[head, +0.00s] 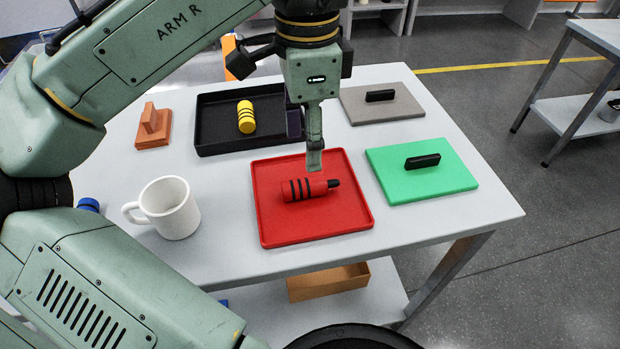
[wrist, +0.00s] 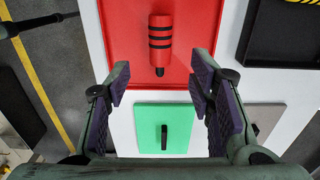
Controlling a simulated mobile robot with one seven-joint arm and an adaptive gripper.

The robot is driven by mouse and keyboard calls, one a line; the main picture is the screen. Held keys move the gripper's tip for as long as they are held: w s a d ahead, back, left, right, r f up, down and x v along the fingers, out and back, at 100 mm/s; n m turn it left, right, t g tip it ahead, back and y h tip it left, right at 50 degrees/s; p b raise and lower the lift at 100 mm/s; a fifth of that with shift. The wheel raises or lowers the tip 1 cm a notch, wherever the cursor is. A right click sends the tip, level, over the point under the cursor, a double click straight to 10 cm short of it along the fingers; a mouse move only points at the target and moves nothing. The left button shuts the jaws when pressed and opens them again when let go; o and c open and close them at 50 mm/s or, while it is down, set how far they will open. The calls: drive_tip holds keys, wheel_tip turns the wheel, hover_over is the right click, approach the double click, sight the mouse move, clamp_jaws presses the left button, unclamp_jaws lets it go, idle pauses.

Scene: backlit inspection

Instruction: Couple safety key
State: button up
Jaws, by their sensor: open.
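A red cylinder with black bands and a black tip (head: 305,190) lies on its side in a red tray (head: 345,222). In the wrist view the red cylinder (wrist: 160,38) is at the top, ahead of the gap between my fingers. A yellow cylinder with black bands (head: 246,118) is in a black tray (head: 215,142). No label shows which thing is the safety key. My gripper (head: 314,162) points down above the far part of the red tray, close to the red cylinder's black-tipped end. In the wrist view my gripper (wrist: 160,80) is open with nothing between its fingers.
A green plate with a black handle (head: 440,183) is right of the red tray, and a grey plate (head: 405,110) with another is behind. An orange handled block (head: 152,128), white mug (head: 170,210) and blue round part (head: 88,205) stand left. Bare table (head: 488,213) shows at the right edge.

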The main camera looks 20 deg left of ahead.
sight(306, 182)
wheel_tip(306, 182, down, 9)
drive_tip(key=shift+s+a+r+p, duration=0.1)
drive_tip(key=shift+a+p, duration=0.05)
drive_tip(key=shift+p, duration=0.3)
drive_tip(key=shift+c, duration=0.4)
clamp_jaws()
